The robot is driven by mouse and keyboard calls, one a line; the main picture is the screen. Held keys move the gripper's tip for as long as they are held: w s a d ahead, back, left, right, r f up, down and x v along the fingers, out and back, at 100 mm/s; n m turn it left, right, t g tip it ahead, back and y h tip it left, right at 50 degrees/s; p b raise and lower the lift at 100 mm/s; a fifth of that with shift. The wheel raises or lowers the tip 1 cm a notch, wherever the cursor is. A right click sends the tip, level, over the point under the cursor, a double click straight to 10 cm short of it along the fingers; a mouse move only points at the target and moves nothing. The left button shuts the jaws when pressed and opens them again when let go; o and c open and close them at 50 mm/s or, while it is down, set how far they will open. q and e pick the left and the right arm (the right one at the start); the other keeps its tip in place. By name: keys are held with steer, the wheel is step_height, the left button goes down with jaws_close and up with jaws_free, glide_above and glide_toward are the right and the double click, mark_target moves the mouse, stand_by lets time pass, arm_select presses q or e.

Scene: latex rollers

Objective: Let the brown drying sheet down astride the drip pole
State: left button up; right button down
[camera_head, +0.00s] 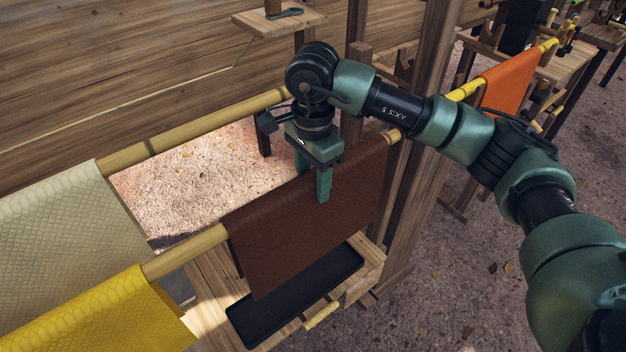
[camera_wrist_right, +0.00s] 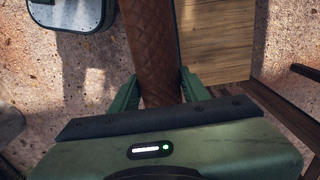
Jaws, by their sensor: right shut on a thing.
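The brown drying sheet (camera_head: 305,220) hangs folded over the line of the front bamboo drip pole (camera_head: 187,251), one face toward me. The pole comes out at the sheet's left end and shows again past its right end. I cannot tell whether the fold rests fully on the pole. My right gripper (camera_head: 322,185) points down at the middle of the fold, shut on the sheet. In the right wrist view the sheet (camera_wrist_right: 148,45) runs between the two fingers (camera_wrist_right: 155,90). My left gripper is not in view.
A black drip tray (camera_head: 290,295) lies on a wooden stand below the sheet. A yellow sheet (camera_head: 95,315) hangs to the left on the same pole. A cream sheet (camera_head: 70,235) hangs on the rear pole (camera_head: 200,130). Wooden posts (camera_head: 420,120) stand to the right.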

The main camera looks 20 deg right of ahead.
steer(key=c, duration=0.6)
jaws_free()
steer(key=shift+c, duration=0.2)
